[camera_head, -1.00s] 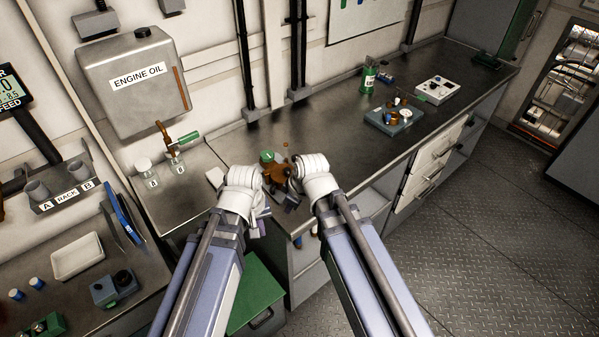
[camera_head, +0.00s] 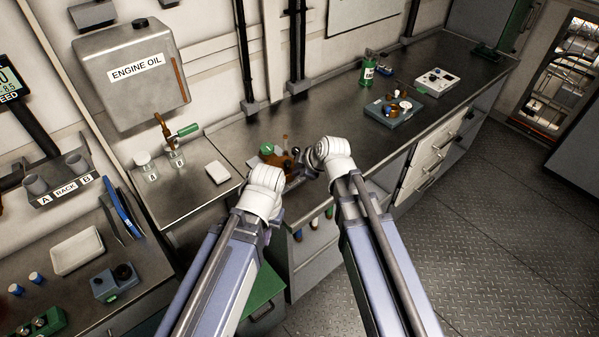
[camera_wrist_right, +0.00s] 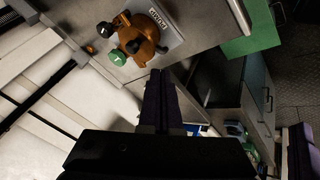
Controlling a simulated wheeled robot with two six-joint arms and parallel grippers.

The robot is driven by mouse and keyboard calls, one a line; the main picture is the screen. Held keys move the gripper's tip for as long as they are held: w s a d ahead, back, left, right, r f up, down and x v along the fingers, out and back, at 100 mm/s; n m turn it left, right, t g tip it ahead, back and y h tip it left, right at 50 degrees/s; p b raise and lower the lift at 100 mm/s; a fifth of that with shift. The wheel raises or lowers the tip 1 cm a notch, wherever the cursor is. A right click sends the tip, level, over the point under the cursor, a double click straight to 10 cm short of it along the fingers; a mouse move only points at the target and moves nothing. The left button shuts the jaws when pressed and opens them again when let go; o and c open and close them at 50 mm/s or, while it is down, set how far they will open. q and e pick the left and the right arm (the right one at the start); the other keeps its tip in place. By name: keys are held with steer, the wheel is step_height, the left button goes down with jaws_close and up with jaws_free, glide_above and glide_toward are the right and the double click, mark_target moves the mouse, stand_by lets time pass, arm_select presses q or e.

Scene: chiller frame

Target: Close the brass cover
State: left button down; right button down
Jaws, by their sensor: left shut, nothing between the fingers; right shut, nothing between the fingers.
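The brass assembly (camera_head: 270,156) stands on the steel bench, partly hidden behind my arms in the head view. In the right wrist view the brass assembly (camera_wrist_right: 144,38) shows a rounded brown body, dark knobs and a green knob (camera_wrist_right: 117,57), beside a labelled grey plate (camera_wrist_right: 168,18). Which part is the cover, and how far it is open, I cannot tell. My right gripper (camera_wrist_right: 157,76) is shut and empty, its fingertips close to the assembly; I cannot tell if they touch. My left gripper (camera_head: 272,214) is shut and empty, lower and nearer, mostly hidden by its wrist.
A white block (camera_head: 217,172) lies left of the assembly. The engine oil tank (camera_head: 132,73) hangs above a tap and small jars. A grey-blue tray of parts (camera_head: 394,112), a green bottle (camera_head: 368,68) and a white box (camera_head: 435,82) stand further right. The bench between is clear.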

mark_target(293, 161)
steer(key=w+f+b, duration=0.1)
steer(key=w+f, duration=0.1)
steer(key=w+a+f+b, duration=0.1)
steer(key=w+f+b, duration=0.1)
steer(key=w, duration=0.1)
steer(key=w+a+f+b, duration=0.1)
steer(key=w+f+b, duration=0.1)
steer(key=shift+w+a+f, duration=0.1)
steer(key=shift+w+f, duration=0.05)
steer(key=shift+w, duration=0.2)
steer(key=shift+w+d, duration=0.35)
steer(key=shift+w, duration=0.25)
steer(key=shift+w+d, duration=0.3)
steer(key=shift+w, duration=0.25)
steer(key=shift+s, duration=0.1)
